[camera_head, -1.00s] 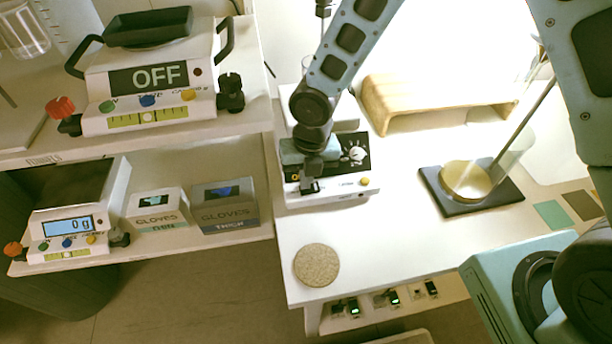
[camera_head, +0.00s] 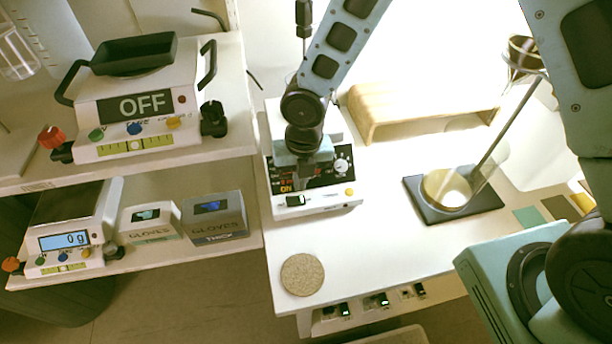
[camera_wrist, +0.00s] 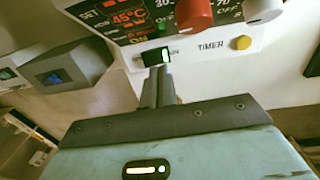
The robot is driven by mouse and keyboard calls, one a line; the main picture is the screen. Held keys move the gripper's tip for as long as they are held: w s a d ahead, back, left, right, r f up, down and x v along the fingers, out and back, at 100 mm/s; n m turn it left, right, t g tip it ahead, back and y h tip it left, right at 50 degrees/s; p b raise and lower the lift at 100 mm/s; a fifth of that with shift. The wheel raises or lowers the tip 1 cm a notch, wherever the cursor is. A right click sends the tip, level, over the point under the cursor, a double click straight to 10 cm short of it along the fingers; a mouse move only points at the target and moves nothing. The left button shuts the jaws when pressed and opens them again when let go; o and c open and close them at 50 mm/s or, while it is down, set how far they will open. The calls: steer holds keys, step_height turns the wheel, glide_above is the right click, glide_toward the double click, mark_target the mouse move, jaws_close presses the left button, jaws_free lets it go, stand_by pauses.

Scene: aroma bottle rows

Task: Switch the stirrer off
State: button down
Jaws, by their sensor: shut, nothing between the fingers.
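The stirrer (camera_head: 330,201) is a white box with a black front panel on the white table. In the wrist view its panel (camera_wrist: 118,22) shows a red 45°C reading and a lit ON, with a red knob (camera_wrist: 193,14) and a white knob (camera_wrist: 262,9). A black rocker switch (camera_wrist: 157,56) with a green lit part is on its front; it also shows in the head view (camera_head: 296,200). My gripper (camera_wrist: 158,73) is shut and empty, its fingertips just in front of the switch. I cannot tell whether they touch it. In the head view the gripper (camera_head: 311,170) covers part of the panel.
A yellow button (camera_wrist: 242,42) marked TIMER is right of the switch. Glove boxes (camera_head: 214,217) and a scale (camera_head: 66,243) reading 0 g are on the left shelf. A wooden stand (camera_head: 420,112) is behind; a dark pad (camera_head: 452,207) with glassware is to the right.

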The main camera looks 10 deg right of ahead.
mark_target(304, 198)
step_height(304, 198, up, 10)
steer(key=shift+d, duration=0.35)
steer(key=shift+p, duration=0.45)
